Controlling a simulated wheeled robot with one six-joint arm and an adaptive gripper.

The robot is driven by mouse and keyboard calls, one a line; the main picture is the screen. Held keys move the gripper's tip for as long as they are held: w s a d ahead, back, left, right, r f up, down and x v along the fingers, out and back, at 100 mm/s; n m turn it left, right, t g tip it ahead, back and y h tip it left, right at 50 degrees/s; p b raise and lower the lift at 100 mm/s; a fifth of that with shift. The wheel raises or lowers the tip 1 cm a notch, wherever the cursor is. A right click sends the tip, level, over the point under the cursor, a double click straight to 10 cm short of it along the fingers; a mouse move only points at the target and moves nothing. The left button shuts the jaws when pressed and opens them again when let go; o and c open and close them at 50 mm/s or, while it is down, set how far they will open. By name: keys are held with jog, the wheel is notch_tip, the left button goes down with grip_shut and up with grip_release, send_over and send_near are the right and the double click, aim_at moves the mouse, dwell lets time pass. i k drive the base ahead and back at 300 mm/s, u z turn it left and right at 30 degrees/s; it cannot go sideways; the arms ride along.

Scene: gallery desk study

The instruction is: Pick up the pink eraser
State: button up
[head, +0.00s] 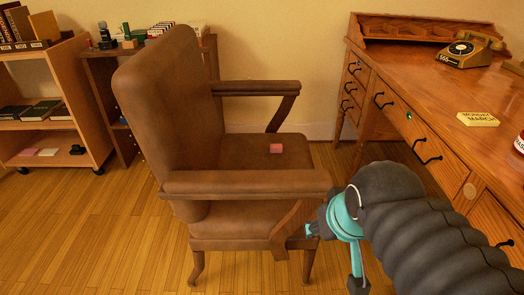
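A small pink block, the pink eraser (276,148), lies on the seat of the brown leather armchair (240,146) in the head view. It sits near the middle of the seat, behind the near armrest. My gripper (312,232) is at the front right of the chair, below the end of the near armrest and lower in the picture than the eraser. It is apart from the eraser. My arm and gripper body hide part of the fingers, so their opening is unclear.
The near armrest (248,184) and far armrest (256,87) flank the seat. A wooden desk (425,85) with drawers stands at right, bearing a telephone (469,50) and a yellow sign (478,119). Shelves (66,80) stand at left. Floor at lower left is clear.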

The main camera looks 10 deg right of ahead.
aim_at(274, 148)
jog(key=k, duration=0.5)
jog(key=z, duration=0.7)
jog(key=i, duration=0.8)
jog(key=u, duration=0.9)
jog(key=i, duration=0.5)
